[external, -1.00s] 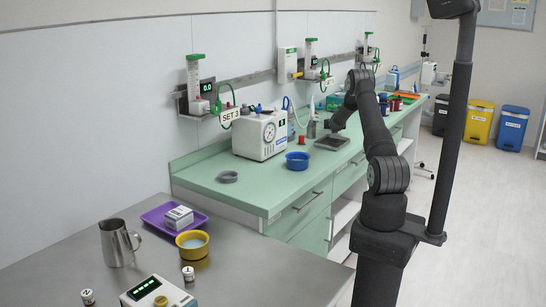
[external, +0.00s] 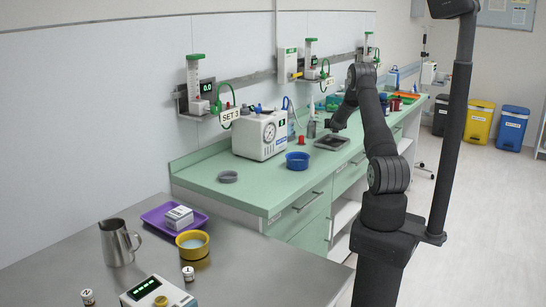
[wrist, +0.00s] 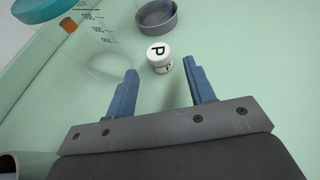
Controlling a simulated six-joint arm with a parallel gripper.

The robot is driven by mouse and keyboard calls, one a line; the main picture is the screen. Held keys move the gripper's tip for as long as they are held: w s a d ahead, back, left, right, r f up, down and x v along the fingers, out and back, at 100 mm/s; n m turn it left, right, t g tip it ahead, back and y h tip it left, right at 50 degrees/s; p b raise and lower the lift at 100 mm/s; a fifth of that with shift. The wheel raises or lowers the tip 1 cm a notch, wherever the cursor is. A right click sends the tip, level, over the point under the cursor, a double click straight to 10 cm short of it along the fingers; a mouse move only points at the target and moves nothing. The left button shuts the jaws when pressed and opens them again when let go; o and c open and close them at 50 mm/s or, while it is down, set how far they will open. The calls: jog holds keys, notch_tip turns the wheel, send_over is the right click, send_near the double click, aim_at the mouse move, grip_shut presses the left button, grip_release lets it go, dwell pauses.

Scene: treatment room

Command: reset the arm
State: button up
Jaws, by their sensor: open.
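My arm reaches over the green counter (external: 245,193) in the external view, with my gripper (external: 335,126) low near a grey tray (external: 343,143). In the wrist view my gripper (wrist: 160,70) has its two blue fingers spread apart. A small white jar (wrist: 161,62) with a "P" on its lid stands on the green surface just beyond the gap between the fingertips. Nothing is held between the fingers.
In the wrist view a grey round dish (wrist: 157,17) lies beyond the jar, and a clear graduated beaker (wrist: 108,66) is at the left. A blue bowl (external: 297,162) and a white gauge unit (external: 260,136) stand on the counter.

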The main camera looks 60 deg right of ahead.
jog(key=v, duration=0.8)
jog(key=x, duration=1.2)
jog(key=shift+d+f, duration=0.1)
jog(key=shift+f, duration=0.1)
notch_tip(320, 180, up, 30)
dwell(1.2)
jog(key=shift+o, duration=0.4)
jog(key=shift+r, duration=0.1)
